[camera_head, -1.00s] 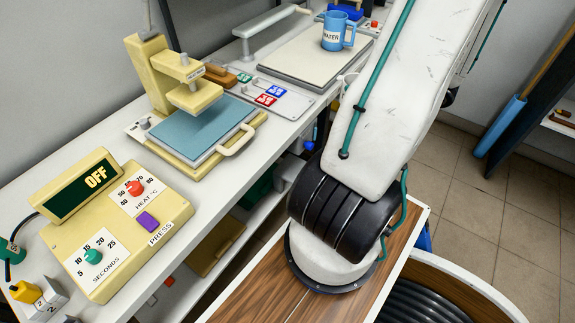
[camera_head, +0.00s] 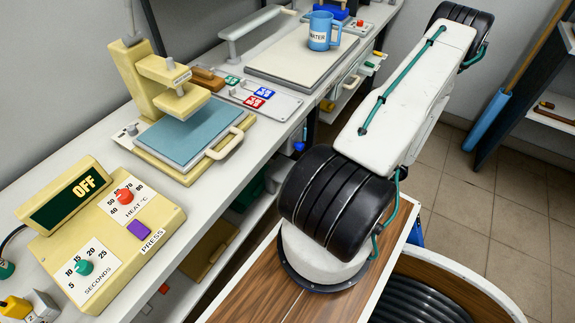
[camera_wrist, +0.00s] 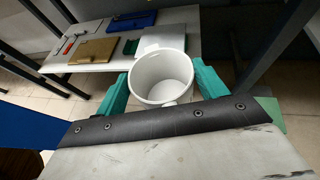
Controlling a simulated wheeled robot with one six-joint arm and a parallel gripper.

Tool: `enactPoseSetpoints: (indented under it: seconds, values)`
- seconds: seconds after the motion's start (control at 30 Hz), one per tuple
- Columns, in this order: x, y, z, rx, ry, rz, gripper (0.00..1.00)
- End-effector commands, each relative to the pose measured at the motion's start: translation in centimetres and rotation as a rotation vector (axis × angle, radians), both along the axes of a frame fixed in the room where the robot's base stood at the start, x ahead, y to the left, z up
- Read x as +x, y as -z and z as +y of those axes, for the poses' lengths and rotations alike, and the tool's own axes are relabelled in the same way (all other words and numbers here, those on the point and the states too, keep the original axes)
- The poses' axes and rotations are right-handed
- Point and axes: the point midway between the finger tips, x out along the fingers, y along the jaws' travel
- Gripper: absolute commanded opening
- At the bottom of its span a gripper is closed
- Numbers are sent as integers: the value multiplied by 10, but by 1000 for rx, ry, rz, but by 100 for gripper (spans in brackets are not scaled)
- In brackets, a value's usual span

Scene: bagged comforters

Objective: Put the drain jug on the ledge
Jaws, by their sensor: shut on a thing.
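A white, round, open-topped jug (camera_wrist: 160,76) is held between the two teal fingers of my gripper (camera_wrist: 163,90) in the wrist view. It looks empty from above, and its underside is hidden. My gripper is shut on it. The head view shows my arm reaching up and away to the right, with the gripper and jug out of sight. I cannot tell for certain which surface is the ledge. A pale shelf (camera_wrist: 100,66) lies beyond the jug in the wrist view.
The shelf carries a brown board (camera_wrist: 92,51) and a blue tray (camera_wrist: 131,23). In the head view, a blue WATER mug (camera_head: 321,34) stands on a pale plate on the bench. The press (camera_head: 170,80) and its control box (camera_head: 105,235) line the left. Tiled floor (camera_head: 445,150) is open at right.

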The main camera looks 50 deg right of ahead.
Motion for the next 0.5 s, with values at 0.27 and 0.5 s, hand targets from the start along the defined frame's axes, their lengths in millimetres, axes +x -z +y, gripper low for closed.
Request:
enactPoseSetpoints:
  seconds: [0.27, 0.5]
  values:
    - [70, -1, 24, 3, -7, 1, 44]
    - [112, -1, 37, 2, -2, 1, 44]
